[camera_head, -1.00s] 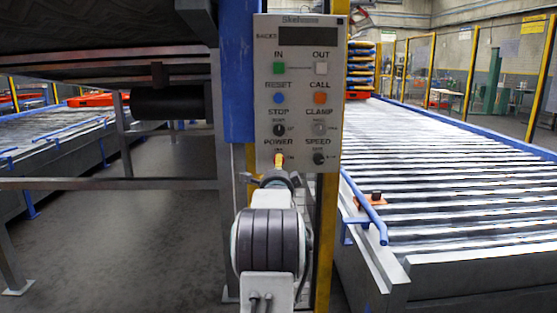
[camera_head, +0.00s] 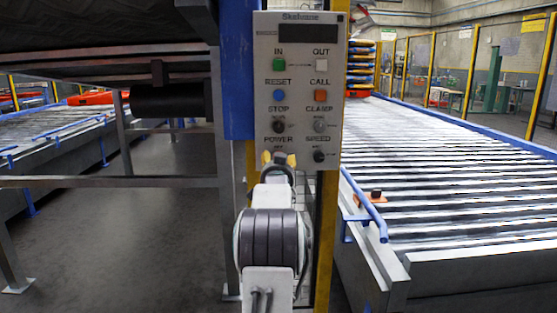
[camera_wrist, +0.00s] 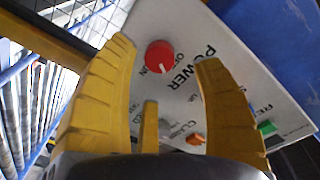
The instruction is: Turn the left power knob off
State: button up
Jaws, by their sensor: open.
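The control panel (camera_head: 297,120) faces me with its buttons and knobs. The POWER knob is at its lower left, hidden behind my gripper in the head view. In the wrist view the power knob (camera_wrist: 160,57) is red and round, with a white pointer line on its face.
The SPEED knob (camera_head: 319,156) is close to the right of my gripper, and the STOP knob (camera_head: 278,125) is above. A yellow post (camera_head: 327,245) runs below the panel. A roller conveyor (camera_head: 450,165) lies to the right.

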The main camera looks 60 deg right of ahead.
jog(key=shift+x, duration=2.85)
